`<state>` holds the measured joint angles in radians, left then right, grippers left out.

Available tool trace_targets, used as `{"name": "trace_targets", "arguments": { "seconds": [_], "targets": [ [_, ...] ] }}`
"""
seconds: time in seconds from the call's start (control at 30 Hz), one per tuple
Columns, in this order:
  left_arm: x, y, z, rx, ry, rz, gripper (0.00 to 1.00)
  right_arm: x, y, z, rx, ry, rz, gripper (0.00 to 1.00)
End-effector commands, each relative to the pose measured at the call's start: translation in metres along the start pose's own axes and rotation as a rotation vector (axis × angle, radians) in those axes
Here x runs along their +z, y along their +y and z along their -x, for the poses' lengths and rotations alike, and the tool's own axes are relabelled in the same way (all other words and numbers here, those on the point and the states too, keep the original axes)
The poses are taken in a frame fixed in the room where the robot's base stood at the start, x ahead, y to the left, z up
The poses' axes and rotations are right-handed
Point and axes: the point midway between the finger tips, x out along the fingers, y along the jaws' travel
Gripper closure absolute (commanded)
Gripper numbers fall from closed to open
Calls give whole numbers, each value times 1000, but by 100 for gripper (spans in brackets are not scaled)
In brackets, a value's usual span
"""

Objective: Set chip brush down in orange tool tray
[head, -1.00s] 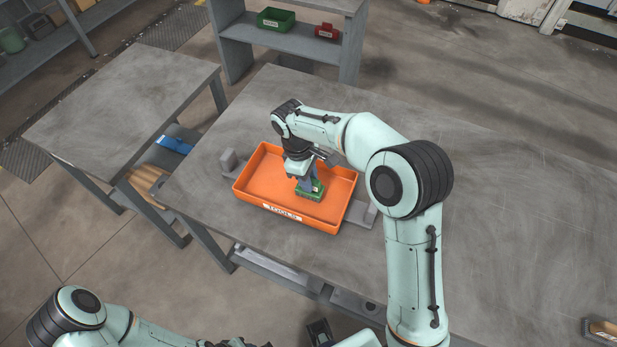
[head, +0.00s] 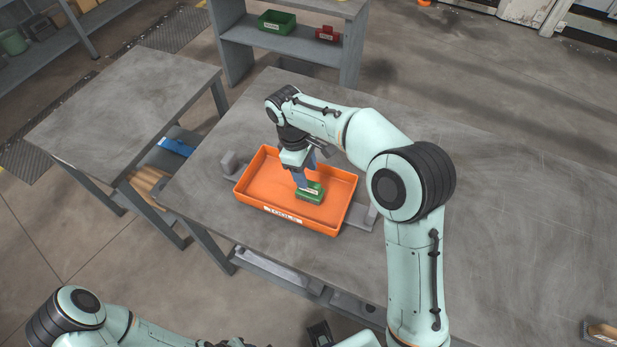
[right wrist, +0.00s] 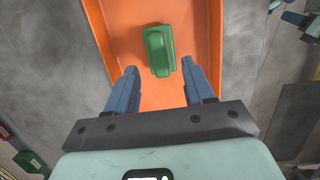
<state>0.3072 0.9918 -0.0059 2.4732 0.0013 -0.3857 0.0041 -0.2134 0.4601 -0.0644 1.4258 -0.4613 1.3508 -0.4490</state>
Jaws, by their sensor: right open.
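The chip brush, a green block with a raised grip along its top (head: 311,194), lies in the orange tool tray (head: 262,200), toward the tray's right side. Its underside is hidden. In the right wrist view, the brush (right wrist: 160,52) lies on the tray floor, apart from the side walls. My right gripper (head: 307,172) is open and empty, just above the brush. Its two blue-grey fingers are spread wider than the brush in the right wrist view. My left arm enters at the lower left of the head view; its gripper cannot be made out.
The tray stands on a grey workbench (head: 490,190) with wide free room to its right. Grey blocks stick out at both tray ends. A brush-like wooden thing (head: 602,332) lies at the lower right. A green bin (head: 276,20) and a red thing (head: 327,34) stand on a shelf behind.

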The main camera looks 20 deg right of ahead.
Motion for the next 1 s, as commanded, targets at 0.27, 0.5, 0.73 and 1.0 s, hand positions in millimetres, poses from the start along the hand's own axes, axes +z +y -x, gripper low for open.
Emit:
{"name": "trace_targets", "arguments": {
  "seconds": [0.27,0.5,0.73,1.0],
  "targets": [
    [-5,7,16,3,9,-3,57,0,1,59,2,3,-1,47],
    [-6,9,20,4,11,-4,57,0,0,76,0,0,0,47],
    [-6,9,19,4,11,-4,57,0,0,76,-1,-1,0,47],
    [-6,9,19,4,11,-4,57,0,0,76,0,-1,0,47]
  ]
}}
